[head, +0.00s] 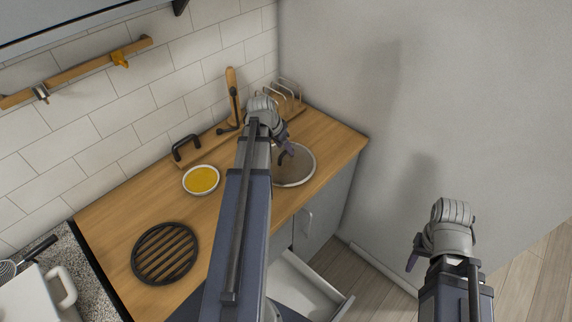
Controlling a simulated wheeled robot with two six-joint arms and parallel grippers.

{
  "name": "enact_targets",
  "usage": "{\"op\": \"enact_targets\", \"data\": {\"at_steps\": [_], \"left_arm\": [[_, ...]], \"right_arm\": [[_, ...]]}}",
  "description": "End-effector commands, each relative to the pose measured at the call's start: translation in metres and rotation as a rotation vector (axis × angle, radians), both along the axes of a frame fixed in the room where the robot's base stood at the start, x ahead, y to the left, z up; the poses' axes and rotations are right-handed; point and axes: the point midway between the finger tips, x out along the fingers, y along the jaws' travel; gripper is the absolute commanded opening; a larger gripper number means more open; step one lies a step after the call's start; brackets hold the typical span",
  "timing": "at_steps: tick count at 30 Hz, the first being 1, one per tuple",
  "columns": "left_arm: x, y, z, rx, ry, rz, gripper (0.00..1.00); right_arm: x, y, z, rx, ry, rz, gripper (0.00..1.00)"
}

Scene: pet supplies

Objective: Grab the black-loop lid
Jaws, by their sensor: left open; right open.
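A round glass-like lid or pan (300,176) with a pale metal rim lies on the wooden counter near its right end. My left gripper (286,152) is open over it, and the arm hides its left part. A dark curved piece shows by the fingertips; I cannot tell whether it is a loop handle or a finger. A separate black loop handle (186,147) stands near the wall behind the bowl; what it belongs to is unclear. My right gripper (415,252) is open and empty, off the counter at right.
A white bowl with yellow contents (201,180) and a black round grate (165,253) stand on the counter (115,215). A wire rack (287,97) and an upright wooden piece (231,82) are at the back. An open drawer (305,287) juts out below.

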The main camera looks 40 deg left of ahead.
Motion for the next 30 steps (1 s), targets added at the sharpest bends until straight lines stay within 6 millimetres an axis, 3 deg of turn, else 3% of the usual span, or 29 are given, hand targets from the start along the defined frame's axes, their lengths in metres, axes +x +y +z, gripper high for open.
{"op": "enact_targets", "data": {"at_steps": [5,15,24,30], "left_arm": [[0.003,0.002,-0.008,0.0,0.0,0.0,0.54],[0.018,0.006,-0.047,0.0,0.0,-0.001,0.54],[0.019,0.005,-0.047,0.0,0.0,-0.001,0.54],[0.019,0.005,-0.047,0.0,0.0,-0.001,0.32]], "right_arm": [[0.0,0.0,-0.008,0.0,0.0,0.0,0.5],[0.0,0.0,-0.046,0.0,0.0,-0.001,0.5],[0.0,0.0,-0.047,0.0,0.0,-0.001,0.5],[0.0,0.0,-0.047,0.0,0.0,-0.001,0.5]]}}
